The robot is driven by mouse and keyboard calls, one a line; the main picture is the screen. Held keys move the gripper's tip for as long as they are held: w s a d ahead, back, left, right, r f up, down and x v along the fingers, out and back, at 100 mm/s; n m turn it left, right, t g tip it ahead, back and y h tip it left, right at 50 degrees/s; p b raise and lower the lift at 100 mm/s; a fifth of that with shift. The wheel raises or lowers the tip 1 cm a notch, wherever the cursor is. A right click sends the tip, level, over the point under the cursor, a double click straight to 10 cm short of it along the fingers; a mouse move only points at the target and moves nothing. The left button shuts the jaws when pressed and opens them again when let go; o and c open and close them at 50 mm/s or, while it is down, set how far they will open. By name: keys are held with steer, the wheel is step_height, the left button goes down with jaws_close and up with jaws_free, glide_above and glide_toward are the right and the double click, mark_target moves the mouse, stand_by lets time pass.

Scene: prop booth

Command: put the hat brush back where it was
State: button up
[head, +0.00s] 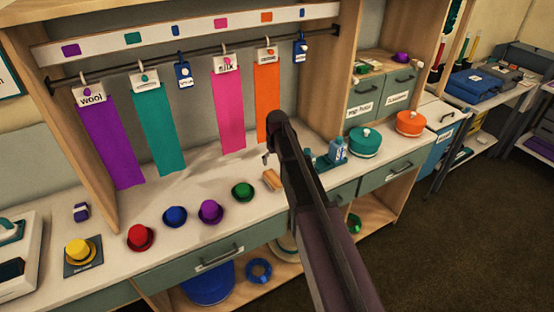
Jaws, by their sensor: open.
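A small tan, brush-like block (271,180), which looks like the hat brush, lies on the white counter (185,190), right of the green hat (242,192). My arm hides part of the area to its right. My gripper (266,159) shows only as a small grey tip beside the dark arm, just above and behind the block in the picture. It is open and seems apart from the block. Most of the gripper is hidden behind my arm.
Purple (210,211), blue (175,217) and red (140,237) hats line the counter's front; a yellow hat (80,252) sits on a dark pad. Coloured cloths hang from a rail (200,62). Counter under the cloths is mostly clear.

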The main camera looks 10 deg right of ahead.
steer(key=s+m+g, duration=0.1)
steer(key=s+m, duration=0.2)
steer(key=s, duration=2.5)
steer(key=shift+d+m, duration=0.3)
